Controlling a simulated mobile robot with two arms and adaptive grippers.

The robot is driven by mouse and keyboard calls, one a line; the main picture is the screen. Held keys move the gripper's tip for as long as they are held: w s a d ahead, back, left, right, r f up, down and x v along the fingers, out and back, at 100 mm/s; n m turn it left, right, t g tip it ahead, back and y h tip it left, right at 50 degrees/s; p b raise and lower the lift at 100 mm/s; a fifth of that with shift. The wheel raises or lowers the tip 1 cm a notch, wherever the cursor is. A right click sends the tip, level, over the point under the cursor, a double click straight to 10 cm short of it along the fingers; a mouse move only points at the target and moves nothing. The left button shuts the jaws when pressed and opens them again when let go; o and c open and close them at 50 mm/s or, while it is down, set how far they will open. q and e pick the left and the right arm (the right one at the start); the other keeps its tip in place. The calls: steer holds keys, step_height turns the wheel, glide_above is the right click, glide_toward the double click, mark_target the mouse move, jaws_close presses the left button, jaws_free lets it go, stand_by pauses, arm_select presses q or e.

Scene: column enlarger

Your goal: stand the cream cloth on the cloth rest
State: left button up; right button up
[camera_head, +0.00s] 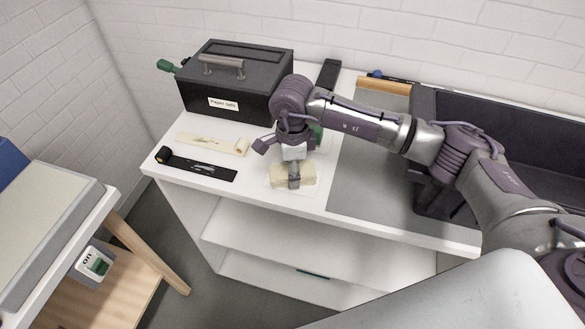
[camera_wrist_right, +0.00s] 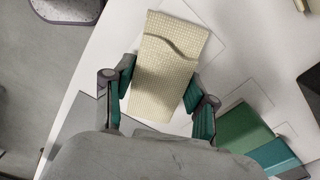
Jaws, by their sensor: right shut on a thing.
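The cream cloth (camera_head: 307,177) is a folded, textured pad near the front edge of the white counter. My right gripper (camera_head: 294,178) is over it with its fingers pointing down, shut on the cloth. In the right wrist view the cloth (camera_wrist_right: 166,70) shows a waffle weave and a wavy fold edge, between the two fingers of the gripper (camera_wrist_right: 160,88). Faint thin outlines lie on the white surface around and under the cloth; I cannot tell whether they mark the cloth rest, or whether the cloth touches the surface. My left gripper is not in view.
A black paper safe (camera_head: 235,85) stands at the back left. A cream strip (camera_head: 212,143) and a black strip (camera_head: 200,167) lie left of the cloth. A green item (camera_wrist_right: 245,135) is close beside the gripper. A dark sink (camera_head: 500,125) is at the right.

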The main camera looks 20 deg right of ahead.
steer(key=shift+f, duration=0.1)
steer(key=o, duration=1.1)
steer(key=shift+r+p, duration=1.95)
steer(key=shift+r, duration=2.1)
step_height(320, 180, up, 12)
steer(key=shift+f, duration=0.1)
